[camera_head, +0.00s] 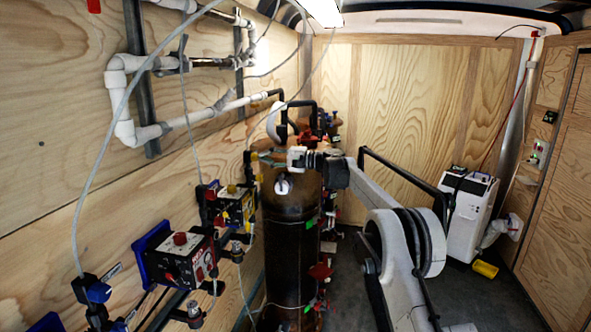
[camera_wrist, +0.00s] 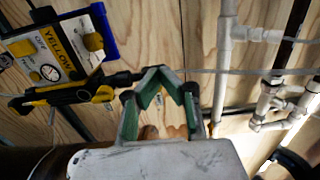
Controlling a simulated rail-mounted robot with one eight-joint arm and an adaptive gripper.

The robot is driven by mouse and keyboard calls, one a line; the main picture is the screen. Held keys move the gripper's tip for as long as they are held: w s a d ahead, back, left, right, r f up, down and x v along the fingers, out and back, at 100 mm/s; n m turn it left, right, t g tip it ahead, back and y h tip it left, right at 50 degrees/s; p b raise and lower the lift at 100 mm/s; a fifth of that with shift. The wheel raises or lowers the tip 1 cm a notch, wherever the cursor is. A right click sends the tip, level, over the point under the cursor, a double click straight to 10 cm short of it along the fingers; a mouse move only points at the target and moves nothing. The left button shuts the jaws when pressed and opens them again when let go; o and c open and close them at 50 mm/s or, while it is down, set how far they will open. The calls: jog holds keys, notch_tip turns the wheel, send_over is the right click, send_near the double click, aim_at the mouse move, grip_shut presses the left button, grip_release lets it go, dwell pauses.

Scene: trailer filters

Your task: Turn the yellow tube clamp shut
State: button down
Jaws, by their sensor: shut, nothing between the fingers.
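The yellow-and-black tube clamp (camera_wrist: 62,96) shows at the left of the wrist view, beside a box labelled YELLOW (camera_wrist: 52,52) with yellow knobs. A black rod-like fitting (camera_wrist: 122,79) runs from the clamp's side toward my fingers. My gripper (camera_wrist: 158,72) is in the middle of the wrist view, its green-padded fingers converging at the tips with nothing held. It is right of the clamp; I cannot tell whether a fingertip touches the fitting. In the head view the yellow box (camera_head: 237,206) is on the left wall, left of the dark tank; the clamp's details are too small to tell.
A dark tank (camera_head: 290,250) stands close under my wrist. A red-knobbed box (camera_head: 187,258) is nearer on the left wall. White pipes (camera_head: 122,100) run along that wall and show in the wrist view. A white machine (camera_head: 467,215) stands at the back right.

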jog(key=v, duration=0.3)
jog(key=shift+b, duration=0.35)
jog(key=shift+s+d+r, duration=0.1)
jog(key=s+d+r+t+h+b, duration=0.1)
jog(key=s+d+h, duration=0.25)
jog(key=s, duration=0.65)
jog(key=s+d+r+h, duration=0.1)
jog(key=s+d+h, duration=0.25)
jog(key=s, duration=0.65)
jog(key=s+d+r+t+h+b, duration=0.1)
jog(key=s+d+h, duration=0.3)
jog(key=s, duration=0.7)
jog(key=s+d+f+n+h, duration=0.1)
jog(key=s+d+f, duration=0.4)
jog(key=s, duration=0.5)
jog(key=s+d+f+h, duration=0.3)
jog(key=s+d+f, duration=0.2)
jog(key=s, duration=0.6)
jog(key=s+d+f+n+t+h+b, duration=0.1)
jog(key=s+d+f+h, duration=0.1)
jog(key=s+d+f, duration=0.4)
jog(key=s+f, duration=0.2)
jog(key=s, duration=0.2)
jog(key=shift+s+n+h, duration=0.15)
jog(key=shift+n+h, duration=0.15)
